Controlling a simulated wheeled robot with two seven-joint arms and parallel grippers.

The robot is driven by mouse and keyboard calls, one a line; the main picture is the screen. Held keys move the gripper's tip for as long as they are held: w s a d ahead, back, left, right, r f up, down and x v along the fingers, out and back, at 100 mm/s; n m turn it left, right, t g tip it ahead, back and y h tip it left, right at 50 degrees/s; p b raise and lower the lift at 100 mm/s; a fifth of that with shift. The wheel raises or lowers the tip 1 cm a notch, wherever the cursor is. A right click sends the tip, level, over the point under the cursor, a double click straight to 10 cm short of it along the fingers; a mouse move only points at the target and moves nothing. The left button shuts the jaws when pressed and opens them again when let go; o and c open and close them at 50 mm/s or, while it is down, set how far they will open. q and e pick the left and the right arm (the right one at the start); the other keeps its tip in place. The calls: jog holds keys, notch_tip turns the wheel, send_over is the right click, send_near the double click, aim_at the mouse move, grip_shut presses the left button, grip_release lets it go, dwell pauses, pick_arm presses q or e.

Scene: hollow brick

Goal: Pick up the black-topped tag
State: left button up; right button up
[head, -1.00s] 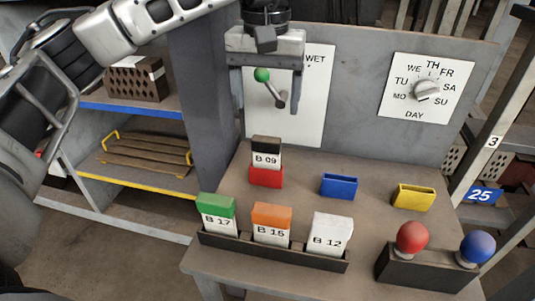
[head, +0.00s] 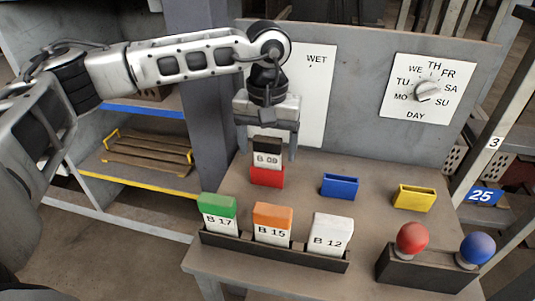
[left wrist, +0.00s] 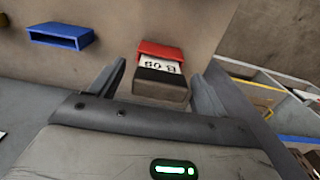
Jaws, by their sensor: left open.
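The black-topped tag (head: 267,153), marked B 09, stands upright in the red holder (head: 267,178) on the bench. In the left wrist view the tag (left wrist: 161,86) shows its black top close to the camera, with the red holder (left wrist: 160,51) beyond it. My left gripper (head: 268,150) is open and points down just above the tag. In the left wrist view its two fingers (left wrist: 158,80) lie on either side of the black top, with a gap on each side. My right gripper is out of view.
A rack (head: 274,250) in front holds green, orange and white-topped tags. Blue (head: 340,186) and yellow (head: 414,198) holders stand to the right. Red (head: 411,238) and blue (head: 477,248) knobs sit front right. A panel with a day dial (head: 427,91) stands behind.

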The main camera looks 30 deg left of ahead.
pick_arm(q)
jog(key=shift+c, duration=0.3)
jog(key=c, duration=1)
